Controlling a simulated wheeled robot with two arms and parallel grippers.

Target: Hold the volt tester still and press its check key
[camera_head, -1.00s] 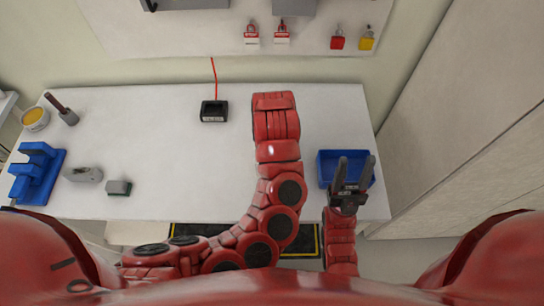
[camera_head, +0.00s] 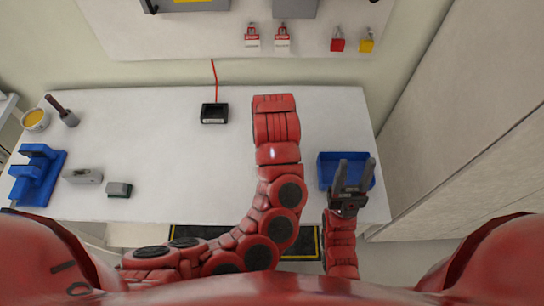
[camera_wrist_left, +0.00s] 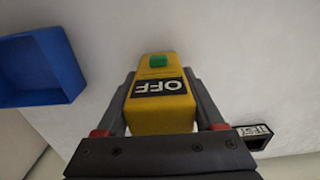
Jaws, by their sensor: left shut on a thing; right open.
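The volt tester (camera_wrist_left: 158,112) is a yellow block with a green key (camera_wrist_left: 158,61) on its face and a black "OFF" label. My left gripper (camera_wrist_left: 160,84) is shut on it, one finger along each side, in the left wrist view. The green key is uncovered. In the head view my left forearm hides this gripper and the tester. My right gripper (camera_head: 355,166) is open and empty, its fingers over the blue bin and apart from the tester.
A blue bin (camera_head: 325,172) sits at the table's right, also in the left wrist view (camera_wrist_left: 70,65). A black block (camera_head: 214,113) with a red cable is at the back. A blue stand (camera_head: 38,175) and grey blocks (camera_head: 83,176) lie left. The table's middle left is clear.

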